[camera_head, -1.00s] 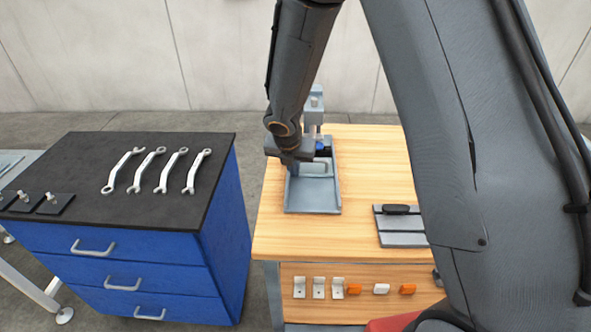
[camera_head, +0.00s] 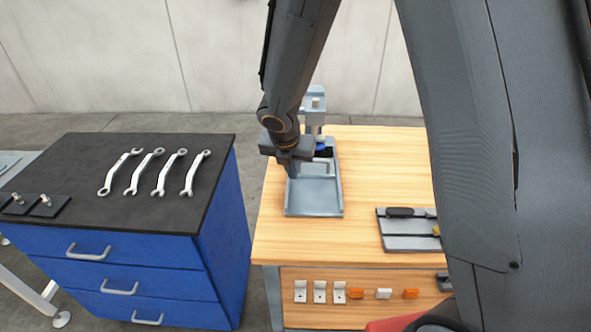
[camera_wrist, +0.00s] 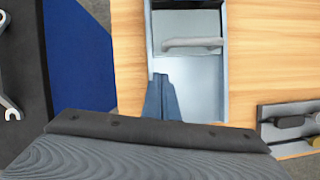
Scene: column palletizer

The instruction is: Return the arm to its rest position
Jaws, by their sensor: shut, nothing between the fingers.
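My arm reaches down from the top of the head view, and my gripper (camera_head: 291,168) hangs at the left side of a grey metal fixture (camera_head: 315,202) on the wooden bench. In the wrist view the fingers (camera_wrist: 162,92) are together with nothing between them, in front of the fixture's left rim. I cannot tell how high they are above it. The fixture has a flat tray with a raised rim, an upright column (camera_head: 314,106) behind, and a grey handle-like bar (camera_wrist: 193,43). My gripper and wrist hide part of it.
A wooden bench (camera_head: 385,165) holds a grey tool tray (camera_head: 408,243) with dark-handled tools, partly behind my arm. Small brackets and blocks sit along its front. To the left, a blue drawer cabinet (camera_head: 225,225) carries several wrenches (camera_head: 160,172). A floor gap separates cabinet and bench.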

